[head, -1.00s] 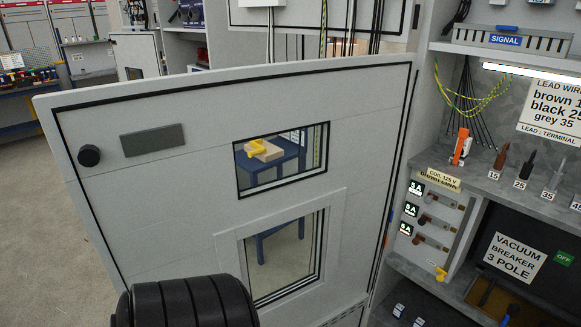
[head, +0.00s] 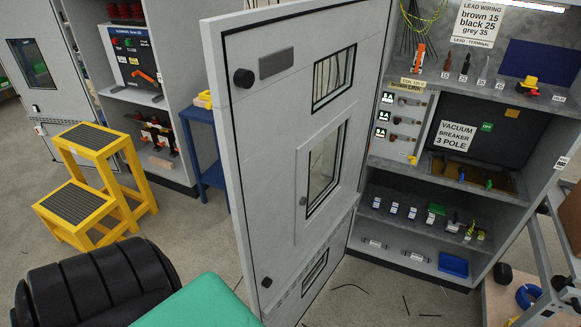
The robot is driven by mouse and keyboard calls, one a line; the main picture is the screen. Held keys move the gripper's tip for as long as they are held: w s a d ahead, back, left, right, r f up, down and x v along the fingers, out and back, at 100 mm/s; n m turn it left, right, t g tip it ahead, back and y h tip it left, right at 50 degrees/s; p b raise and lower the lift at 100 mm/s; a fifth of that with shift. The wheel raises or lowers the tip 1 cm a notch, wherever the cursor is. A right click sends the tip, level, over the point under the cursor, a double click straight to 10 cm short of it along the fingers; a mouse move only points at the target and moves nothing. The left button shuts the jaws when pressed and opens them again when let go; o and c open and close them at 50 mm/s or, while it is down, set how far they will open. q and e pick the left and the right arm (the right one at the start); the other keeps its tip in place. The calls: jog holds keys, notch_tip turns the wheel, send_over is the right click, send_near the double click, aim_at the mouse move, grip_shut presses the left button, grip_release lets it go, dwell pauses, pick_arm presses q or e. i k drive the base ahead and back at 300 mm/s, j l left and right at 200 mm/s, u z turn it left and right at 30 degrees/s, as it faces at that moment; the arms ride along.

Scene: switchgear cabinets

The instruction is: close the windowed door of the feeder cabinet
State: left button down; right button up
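The grey windowed door (head: 283,110) stands wide open in the head view, its hinge side by the feeder cabinet (head: 500,208) on the right. It juts out towards me and leaves the cabinet's shelves exposed. It has an upper window (head: 333,77), a larger framed window (head: 322,172) and a low vent-like opening (head: 315,271). A black round knob (head: 244,78) is near its free edge at the top, and another dark knob (head: 266,282) is near the bottom. Neither of my grippers is in view. A black ribbed part of mine shows at the lower left.
A yellow step stool (head: 95,160) stands left of the door on open floor. A blue table (head: 203,135) is partly behind the door. A grey metal frame (head: 550,270) stands at the lower right. Thin dark pieces (head: 405,305) lie on the floor before the cabinet.

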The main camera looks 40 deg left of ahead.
aim_at(260, 63)
jog(key=k+j, duration=0.1)
jog(key=j, duration=0.3)
jog(key=j+z, duration=0.1)
jog(key=j, duration=0.3)
jog(key=k+j, duration=0.15)
jog(key=j, duration=0.2)
jog(key=k+j+z, duration=0.1)
jog(key=j, duration=0.3)
jog(key=k+j, duration=0.1)
jog(key=j, duration=0.3)
jog(key=k+j, duration=0.1)
jog(key=j, duration=0.25)
jog(key=z, duration=0.05)
